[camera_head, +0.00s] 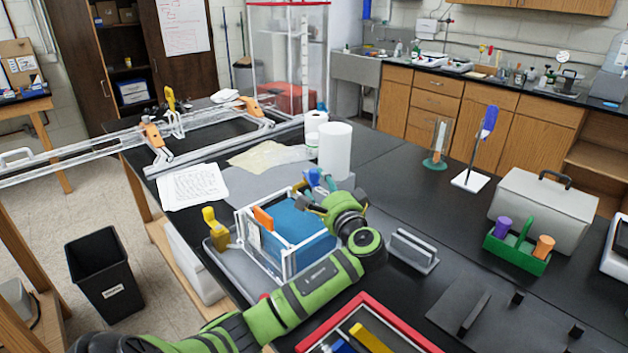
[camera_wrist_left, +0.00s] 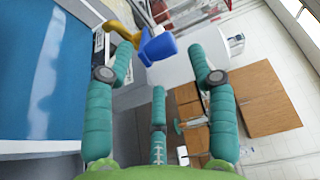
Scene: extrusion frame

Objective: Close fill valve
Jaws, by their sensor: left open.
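A clear tank with a white frame (camera_head: 245,226) holds blue water (camera_head: 303,222) on a grey tray. A blue valve handle (camera_head: 313,175) stands at its far right corner. It shows larger in the left wrist view (camera_wrist_left: 158,47), with a yellow-orange part beside it. I cannot tell whether it is turned open or closed. My left gripper (camera_head: 318,192) is over the tank's right side, close to the blue handle. Its teal fingers (camera_wrist_left: 162,62) are spread apart and empty, with the blue handle appearing between and beyond their tips. My right gripper is not in view.
An orange piece (camera_head: 263,218) is on the tank and a yellow valve (camera_head: 215,228) stands at its left. A white paper roll (camera_head: 334,150) stands just behind. A grey slotted block (camera_head: 412,250) sits to the right. The black bench between it and the glass cylinder (camera_head: 438,142) is clear.

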